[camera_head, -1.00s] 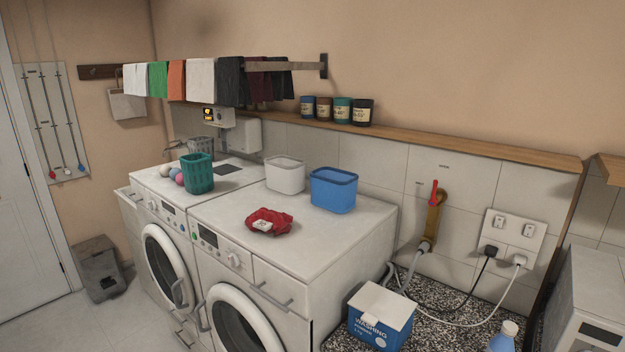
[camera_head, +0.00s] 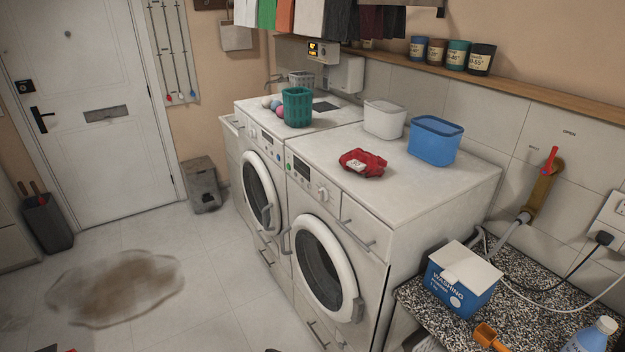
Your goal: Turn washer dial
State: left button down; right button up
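Two white front-loading machines stand side by side, and I cannot tell from the view which is the washer. The nearer right machine (camera_head: 425,205) has a white round dial (camera_head: 323,193) on its front panel, right of a small dark display (camera_head: 301,169). The left machine (camera_head: 330,119) has a similar panel with a display and small controls (camera_head: 266,146), partly small and hard to make out. Both round doors look shut. Neither of my grippers shows clearly in the view.
A red cloth (camera_head: 363,162), a white bin (camera_head: 385,119) and a blue bin (camera_head: 435,141) sit on the right machine. A green basket (camera_head: 297,106) is on the left one. A speckled counter (camera_head: 410,297) holds a washing powder box (camera_head: 462,281). A brown stain (camera_head: 115,287) marks the otherwise open floor.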

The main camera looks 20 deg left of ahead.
aim_at(323, 193)
jog(key=i+j+u, duration=0.15)
jog(key=j, duration=0.35)
jog(key=i+j+u, duration=0.15)
jog(key=i+j, duration=0.15)
jog(key=j, duration=0.15)
jog(key=i+j+u, duration=0.15)
jog(key=i+j, duration=0.15)
jog(key=j, duration=0.15)
